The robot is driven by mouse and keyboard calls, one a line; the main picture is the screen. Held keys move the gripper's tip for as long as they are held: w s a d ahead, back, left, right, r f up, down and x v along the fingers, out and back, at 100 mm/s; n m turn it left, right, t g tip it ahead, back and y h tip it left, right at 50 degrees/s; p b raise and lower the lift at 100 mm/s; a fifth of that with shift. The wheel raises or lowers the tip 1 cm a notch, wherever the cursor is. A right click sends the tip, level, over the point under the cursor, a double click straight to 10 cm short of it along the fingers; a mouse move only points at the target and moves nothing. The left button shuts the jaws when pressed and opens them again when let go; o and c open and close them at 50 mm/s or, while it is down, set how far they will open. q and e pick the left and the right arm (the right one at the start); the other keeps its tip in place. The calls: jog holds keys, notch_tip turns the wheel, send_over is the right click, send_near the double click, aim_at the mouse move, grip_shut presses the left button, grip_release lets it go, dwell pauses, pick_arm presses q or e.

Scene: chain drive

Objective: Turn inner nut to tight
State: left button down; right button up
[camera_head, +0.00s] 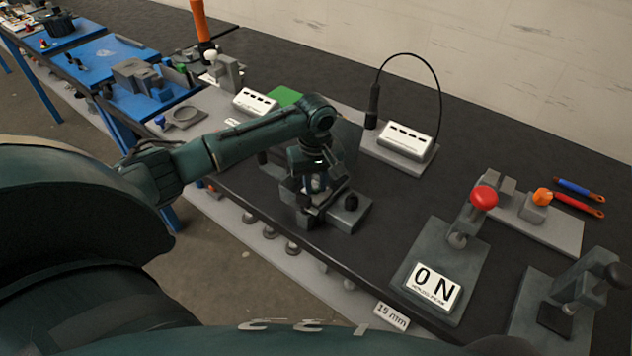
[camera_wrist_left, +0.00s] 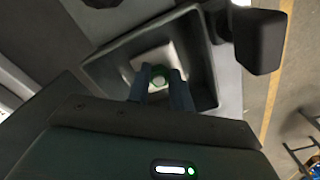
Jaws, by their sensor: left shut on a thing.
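My left gripper (camera_head: 312,190) reaches down onto a small grey fixture (camera_head: 351,208) near the front edge of the dark bench. In the left wrist view its two fingers (camera_wrist_left: 160,92) are shut on a small green round-topped piece (camera_wrist_left: 159,76). That piece stands over a pale square patch inside a dark, square, raised-rim recess (camera_wrist_left: 106,71). In the head view the gripper hides the piece. I cannot tell for sure whether it is the inner nut, nor how tight it is. My right gripper is not in view.
A red-knobbed lever (camera_head: 484,198) and an ON sign (camera_head: 433,287) stand to the right. A white box (camera_head: 408,141) with a black cable is behind. Blue tables (camera_head: 108,57) are at left.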

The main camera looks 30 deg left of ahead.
pick_arm(q)
jog(key=m, duration=0.7)
jog(key=shift+a, duration=0.1)
jog(key=m, duration=0.3)
jog(key=shift+a+m, duration=0.1)
jog(key=shift+m, duration=0.3)
jog(key=m, duration=0.3)
jog(key=shift+m, duration=0.3)
jog(key=m, duration=0.5)
jog(key=shift+w+a+r, duration=0.1)
jog(key=shift+a, duration=0.05)
jog(key=m, duration=0.6)
jog(key=shift+w, duration=0.1)
jog(key=c, duration=1.2)
grip_release()
jog(key=shift+c, duration=0.2)
